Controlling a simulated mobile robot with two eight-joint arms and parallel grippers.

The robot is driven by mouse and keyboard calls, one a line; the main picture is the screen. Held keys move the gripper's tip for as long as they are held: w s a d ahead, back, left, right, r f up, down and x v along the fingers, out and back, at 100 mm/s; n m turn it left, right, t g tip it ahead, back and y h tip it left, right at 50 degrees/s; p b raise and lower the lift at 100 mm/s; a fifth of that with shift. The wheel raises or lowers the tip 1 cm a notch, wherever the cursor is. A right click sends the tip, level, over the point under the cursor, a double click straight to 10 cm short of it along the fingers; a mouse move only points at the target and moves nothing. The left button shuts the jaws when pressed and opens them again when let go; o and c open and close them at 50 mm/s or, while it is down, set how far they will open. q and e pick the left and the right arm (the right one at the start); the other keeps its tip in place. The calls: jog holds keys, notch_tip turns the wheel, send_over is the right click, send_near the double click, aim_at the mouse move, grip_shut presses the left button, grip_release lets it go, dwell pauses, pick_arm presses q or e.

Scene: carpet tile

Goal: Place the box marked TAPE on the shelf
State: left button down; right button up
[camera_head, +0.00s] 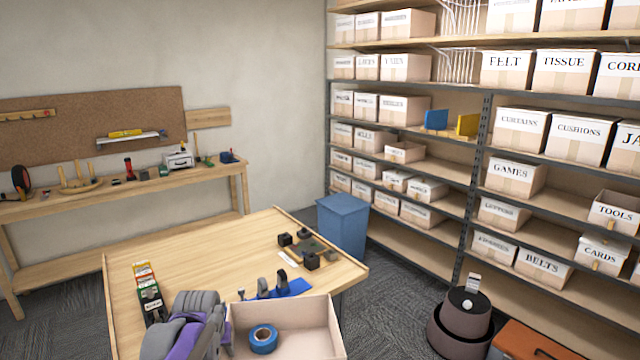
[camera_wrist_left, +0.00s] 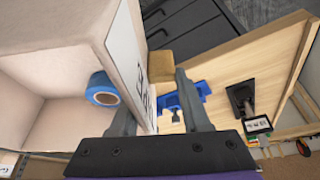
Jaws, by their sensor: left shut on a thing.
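An open cardboard box (camera_head: 318,322) with a blue tape roll (camera_head: 263,338) inside is at the bottom middle of the head view, in front of the workbench. The box (camera_wrist_left: 55,30) and roll (camera_wrist_left: 102,90) also fill the left of the left wrist view. Its white label is seen edge-on, and I cannot read the whole word. The shelf unit (camera_head: 482,150) stands at the back right with rows of labelled boxes. My right gripper is not in view.
Bare gaps show on the shelf between GAMES (camera_head: 517,177) and TOOLS (camera_head: 612,212), and between LETTERS (camera_head: 503,213) and CARDS (camera_head: 601,252). The workbench (camera_head: 200,250) holds tools. A blue bin (camera_head: 343,225), dark round object (camera_head: 462,322) and orange box (camera_head: 530,342) stand on the floor.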

pick_arm(q)
jog(key=s+d+f+m+b, duration=0.1)
jog(key=s+f, duration=0.3)
jog(key=f, duration=0.5)
jog(key=s+d+f, duration=0.4)
jog(key=f, duration=0.6)
jog(key=shift+s+d+f+m+h+b, duration=0.2)
jog(key=shift+f+m+h+b, duration=0.1)
jog(key=shift+m+b, duration=0.1)
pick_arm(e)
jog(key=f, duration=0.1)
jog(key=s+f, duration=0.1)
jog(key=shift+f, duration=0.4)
